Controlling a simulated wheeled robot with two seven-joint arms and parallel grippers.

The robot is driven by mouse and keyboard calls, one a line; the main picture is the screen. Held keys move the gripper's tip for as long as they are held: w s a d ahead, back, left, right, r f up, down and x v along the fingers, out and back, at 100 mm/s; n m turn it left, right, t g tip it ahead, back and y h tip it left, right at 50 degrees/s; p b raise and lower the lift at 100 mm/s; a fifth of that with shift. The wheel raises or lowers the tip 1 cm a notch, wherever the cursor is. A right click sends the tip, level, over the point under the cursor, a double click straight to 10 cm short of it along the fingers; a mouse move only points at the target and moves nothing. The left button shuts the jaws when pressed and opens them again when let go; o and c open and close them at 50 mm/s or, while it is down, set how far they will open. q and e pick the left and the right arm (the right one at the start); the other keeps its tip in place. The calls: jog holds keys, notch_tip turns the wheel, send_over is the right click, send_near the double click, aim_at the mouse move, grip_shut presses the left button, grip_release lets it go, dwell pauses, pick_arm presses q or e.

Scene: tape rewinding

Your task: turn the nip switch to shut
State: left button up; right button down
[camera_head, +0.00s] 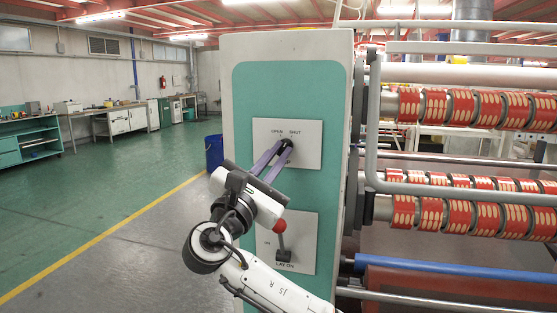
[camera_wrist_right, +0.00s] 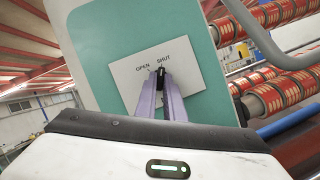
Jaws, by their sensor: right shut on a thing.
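The nip switch is a small black knob (camera_head: 288,142) on a white plate (camera_head: 308,152) marked OPEN on the left and SHUT on the right. The plate sits on the machine's green front panel. My right gripper (camera_head: 284,148) reaches up to it, its two purple fingers shut on the knob from both sides. In the right wrist view the fingertips (camera_wrist_right: 166,84) hold the black knob (camera_wrist_right: 160,71) just below the labels. The fingers hide most of the knob, so its exact pointing is hard to tell. My left gripper does not show.
A lower white plate (camera_head: 302,236) carries a lever with a red ball (camera_head: 279,226), close beside my right arm. Rollers with red tape (camera_head: 462,107) and grey pipes fill the right side. A blue bin (camera_head: 213,152) stands on the floor to the left, with open floor around it.

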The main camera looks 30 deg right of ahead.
jog(key=shift+r+m, duration=0.15)
jog(key=shift+m, duration=0.15)
jog(key=c, duration=1.9)
grip_release()
jog(key=shift+o, duration=0.2)
jog(key=b+v, duration=0.1)
jog(key=v, duration=0.9)
jog(key=shift+b, duration=0.3)
jog(key=shift+a, duration=0.1)
